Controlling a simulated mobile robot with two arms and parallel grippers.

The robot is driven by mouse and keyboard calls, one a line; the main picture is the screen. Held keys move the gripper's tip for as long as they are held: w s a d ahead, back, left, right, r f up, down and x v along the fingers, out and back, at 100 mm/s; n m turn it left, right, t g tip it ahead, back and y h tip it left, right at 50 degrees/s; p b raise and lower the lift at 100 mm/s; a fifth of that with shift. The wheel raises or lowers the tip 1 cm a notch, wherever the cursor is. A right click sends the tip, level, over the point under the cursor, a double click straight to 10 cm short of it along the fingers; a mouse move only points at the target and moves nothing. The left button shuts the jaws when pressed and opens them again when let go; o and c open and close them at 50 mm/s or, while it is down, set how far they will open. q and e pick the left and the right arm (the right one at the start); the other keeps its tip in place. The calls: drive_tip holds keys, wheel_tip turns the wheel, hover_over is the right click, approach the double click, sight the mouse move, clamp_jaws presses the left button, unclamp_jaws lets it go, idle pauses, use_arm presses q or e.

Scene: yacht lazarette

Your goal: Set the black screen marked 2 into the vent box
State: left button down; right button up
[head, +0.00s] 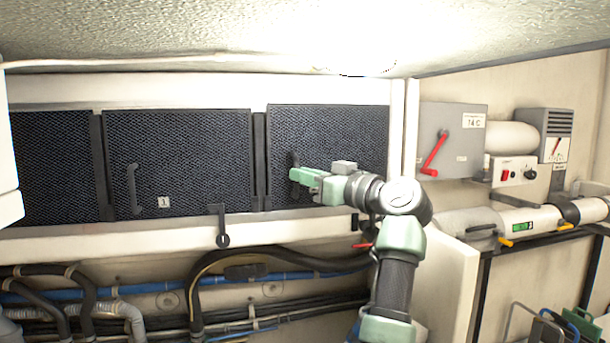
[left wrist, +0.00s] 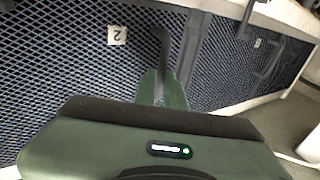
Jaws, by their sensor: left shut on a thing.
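The black mesh screen marked 2 (head: 335,130) stands upright at the right end of the vent box (head: 180,92), in line with the other screens. I cannot tell if it is fully seated. Its label 2 (left wrist: 116,36) shows in the left wrist view and is hidden behind my gripper in the head view. My left gripper (head: 300,176) is shut on the screen's dark handle (left wrist: 164,48), with green fingers around it. My right gripper is not in view.
A screen marked 1 (head: 180,160) sits left of it, another screen (head: 50,165) farther left. A dark latch (head: 222,226) is on the lower rail. Cables and hoses (head: 230,265) run below. A grey box with a red lever (head: 450,140) is at right. The ceiling (head: 200,30) is close above.

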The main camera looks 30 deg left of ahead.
use_arm(q)
drive_tip(key=shift+f, duration=0.35)
drive_tip(key=c, duration=1.4)
unclamp_jaws()
drive_tip(key=shift+s, duration=0.1)
drive_tip(key=shift+f, duration=0.15)
